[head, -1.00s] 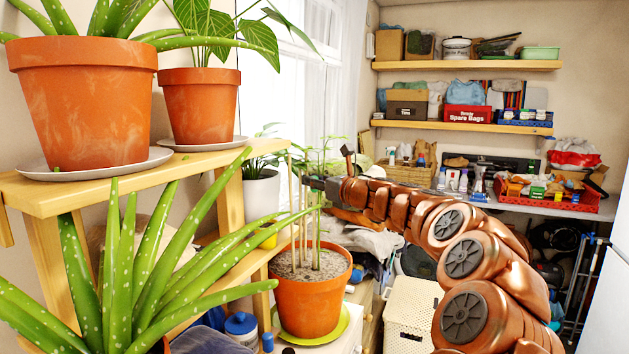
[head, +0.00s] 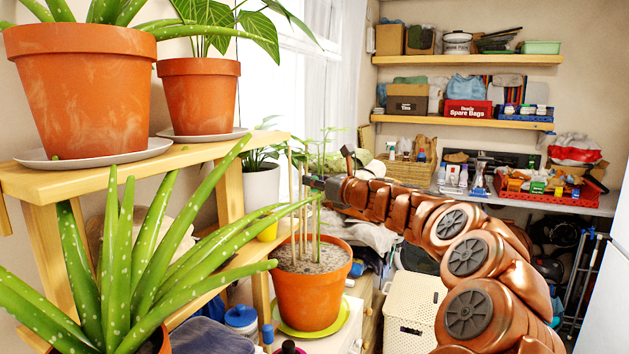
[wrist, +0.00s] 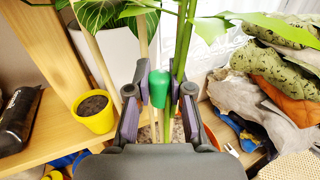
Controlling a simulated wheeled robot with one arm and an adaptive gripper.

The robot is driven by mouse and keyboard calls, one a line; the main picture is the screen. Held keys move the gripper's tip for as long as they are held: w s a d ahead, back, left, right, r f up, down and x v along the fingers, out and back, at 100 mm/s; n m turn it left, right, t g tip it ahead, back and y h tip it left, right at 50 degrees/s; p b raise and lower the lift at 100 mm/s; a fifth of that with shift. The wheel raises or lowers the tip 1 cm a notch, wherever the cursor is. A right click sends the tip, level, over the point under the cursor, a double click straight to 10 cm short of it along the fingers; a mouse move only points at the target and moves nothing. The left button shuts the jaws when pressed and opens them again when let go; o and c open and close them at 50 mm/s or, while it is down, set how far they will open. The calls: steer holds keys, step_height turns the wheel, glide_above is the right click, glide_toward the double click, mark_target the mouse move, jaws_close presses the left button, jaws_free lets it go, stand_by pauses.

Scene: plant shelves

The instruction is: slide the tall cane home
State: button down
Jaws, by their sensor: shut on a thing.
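A terracotta pot (head: 308,299) of grey soil stands on a yellow-green saucer (head: 341,322). Thin tan canes (head: 300,215) and green stems rise from it. My gripper (head: 313,184) reaches in from the right above the rim, beside the canes. In the wrist view its fingers (wrist: 165,96) are closed around a cane with a green cap (wrist: 158,88), which stands up between the pads. The cane's lower end is hidden by my gripper's body. Green plant stems (wrist: 184,45) pass close to the right finger. Two pale canes (wrist: 95,50) stand to the left.
A wooden plant shelf (head: 150,165) with potted plants is at left; spiky aloe leaves (head: 285,210) reach towards the canes. A small yellow pot (wrist: 94,113) stands left of my gripper. Crumpled cloth (wrist: 236,98) lies to the right. A cream basket (head: 412,310) is below my arm.

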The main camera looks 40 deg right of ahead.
steer(key=shift+f, duration=0.4)
steer(key=c, duration=1)
jaws_free()
steer(key=shift+o, duration=0.2)
steer(key=s+d, duration=0.1)
steer(key=s, duration=1.1)
steer(key=shift+d, duration=0.15)
steer(key=shift+r, duration=0.1)
